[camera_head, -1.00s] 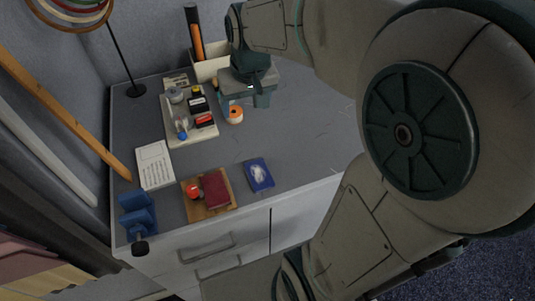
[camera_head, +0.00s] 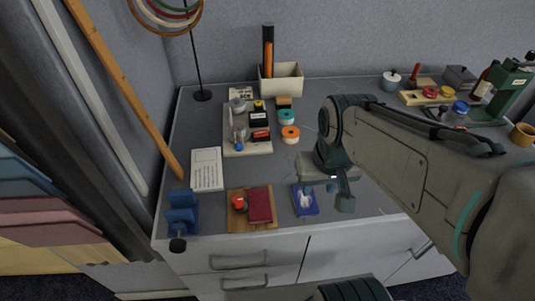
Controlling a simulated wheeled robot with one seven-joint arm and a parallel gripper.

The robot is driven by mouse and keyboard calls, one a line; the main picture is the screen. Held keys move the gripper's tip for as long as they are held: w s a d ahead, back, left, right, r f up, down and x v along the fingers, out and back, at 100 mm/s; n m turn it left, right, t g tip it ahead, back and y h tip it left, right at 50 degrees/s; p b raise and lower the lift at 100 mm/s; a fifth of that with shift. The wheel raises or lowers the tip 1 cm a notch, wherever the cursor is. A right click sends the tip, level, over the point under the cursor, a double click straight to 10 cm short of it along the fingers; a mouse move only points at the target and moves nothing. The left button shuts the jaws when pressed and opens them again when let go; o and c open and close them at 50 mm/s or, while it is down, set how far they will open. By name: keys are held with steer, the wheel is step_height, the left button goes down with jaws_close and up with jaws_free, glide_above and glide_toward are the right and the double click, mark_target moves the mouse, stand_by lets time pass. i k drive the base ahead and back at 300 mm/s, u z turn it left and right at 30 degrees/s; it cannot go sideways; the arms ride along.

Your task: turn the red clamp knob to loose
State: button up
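The red clamp knob (camera_head: 239,202) is a small round red piece on the left part of a wooden board (camera_head: 236,222) near the table's front edge. A dark red book-like block (camera_head: 260,205) lies on the board just right of the knob. My gripper (camera_head: 339,196) is to the right of the knob and board, above the table beside a blue box. It is apart from the knob. Its fingers point down and are small in view, so I cannot tell how far apart they are. The knob's marking or turn position is too small to read.
The blue box (camera_head: 304,200) with a white picture lies between board and gripper. A blue stand (camera_head: 181,213) is at the left corner, a white sheet (camera_head: 207,169) behind it. A tray (camera_head: 235,149) with small items and orange and teal rolls stand farther back. A green stand (camera_head: 508,90) is far right.

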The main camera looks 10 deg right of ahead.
mark_target(240, 206)
steer(key=k, duration=0.5)
steer(key=z, duration=1.1)
steer(key=k, duration=0.85)
steer(key=u, duration=1.05)
steer(key=i, duration=1)
steer(key=u, duration=0.05)
